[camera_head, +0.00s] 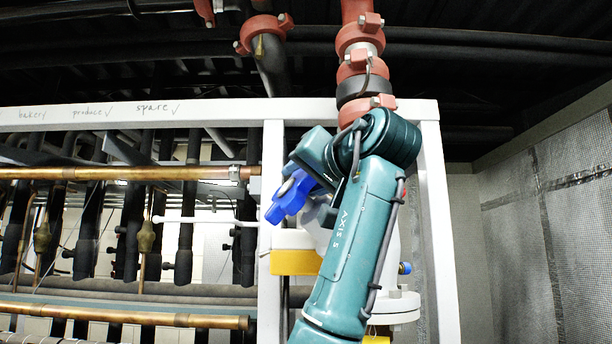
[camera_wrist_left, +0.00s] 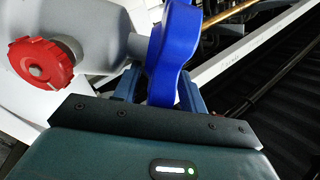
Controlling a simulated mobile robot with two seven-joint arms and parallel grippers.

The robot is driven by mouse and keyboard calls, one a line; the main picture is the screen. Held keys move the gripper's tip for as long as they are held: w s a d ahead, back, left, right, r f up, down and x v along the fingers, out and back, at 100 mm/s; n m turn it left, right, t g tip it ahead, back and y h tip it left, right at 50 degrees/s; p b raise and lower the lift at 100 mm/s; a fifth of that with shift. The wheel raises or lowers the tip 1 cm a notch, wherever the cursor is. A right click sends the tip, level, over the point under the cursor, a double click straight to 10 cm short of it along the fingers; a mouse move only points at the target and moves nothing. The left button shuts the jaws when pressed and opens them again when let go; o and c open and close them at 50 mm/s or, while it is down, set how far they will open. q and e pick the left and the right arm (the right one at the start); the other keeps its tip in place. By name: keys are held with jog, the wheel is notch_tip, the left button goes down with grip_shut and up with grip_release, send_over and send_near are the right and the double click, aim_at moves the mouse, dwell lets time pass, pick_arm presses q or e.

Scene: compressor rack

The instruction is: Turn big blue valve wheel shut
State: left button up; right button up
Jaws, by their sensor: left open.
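The big blue valve wheel (camera_head: 290,197) shows left of my arm in the head view, partly hidden behind my left gripper (camera_head: 314,168). In the left wrist view the blue wheel (camera_wrist_left: 172,50) is seen edge-on, on a short stem from a grey valve body (camera_wrist_left: 95,28). My left gripper (camera_wrist_left: 160,88) is open, with one finger on each side of the wheel's lobed rim. I cannot tell whether the fingers touch it. My right gripper is not in view.
A small red wheel (camera_wrist_left: 40,62) sits on the grey body, left of the gripper. A white frame post (camera_head: 272,170), copper pipes (camera_head: 120,173) and red-clamped piping (camera_head: 360,50) surround the arm. A yellow block (camera_head: 295,262) is below the blue wheel.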

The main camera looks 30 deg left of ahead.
pick_arm(q)
grip_shut()
dwell(0.3)
jog(key=shift+f, duration=0.1)
